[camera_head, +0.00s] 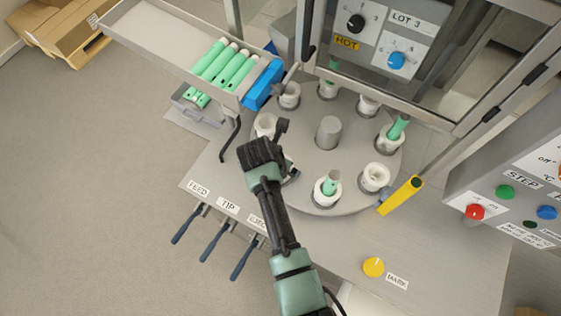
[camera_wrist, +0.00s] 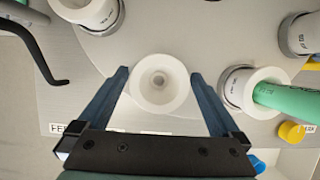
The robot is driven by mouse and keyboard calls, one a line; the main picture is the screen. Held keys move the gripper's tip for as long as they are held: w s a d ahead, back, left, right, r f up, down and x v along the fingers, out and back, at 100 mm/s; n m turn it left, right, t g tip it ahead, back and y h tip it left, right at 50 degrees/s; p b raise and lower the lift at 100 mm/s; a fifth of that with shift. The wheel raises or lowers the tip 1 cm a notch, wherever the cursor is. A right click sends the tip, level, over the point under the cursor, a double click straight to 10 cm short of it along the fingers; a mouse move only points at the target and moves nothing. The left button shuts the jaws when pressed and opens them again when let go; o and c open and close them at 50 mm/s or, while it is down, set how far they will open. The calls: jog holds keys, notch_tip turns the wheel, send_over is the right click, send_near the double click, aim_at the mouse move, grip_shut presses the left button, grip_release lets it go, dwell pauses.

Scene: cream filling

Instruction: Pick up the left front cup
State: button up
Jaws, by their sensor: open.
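The left front cup (camera_wrist: 160,85) is white and round with a thick rim, and it is empty of any green tube. In the wrist view I look almost straight down into it. My gripper (camera_wrist: 160,74) is open, with one dark blue finger on each side of the cup; gaps show between the fingers and the rim. In the head view my gripper (camera_head: 287,152) is over the left front edge of the round grey turntable (camera_head: 330,100), and it hides most of this cup. I cannot tell how deep the fingers reach.
A cup with a green tube (camera_head: 328,187) stands right of my gripper, and an empty cup (camera_head: 265,125) stands behind-left. A black bent hook (camera_head: 231,138) is at the left. A yellow bar (camera_head: 401,195) lies right. A tray of green tubes (camera_head: 190,50) is at the back left.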

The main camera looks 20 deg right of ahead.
jog(key=c, duration=1.2)
jog(key=shift+c, duration=0.7)
jog(key=shift+r, duration=0.15)
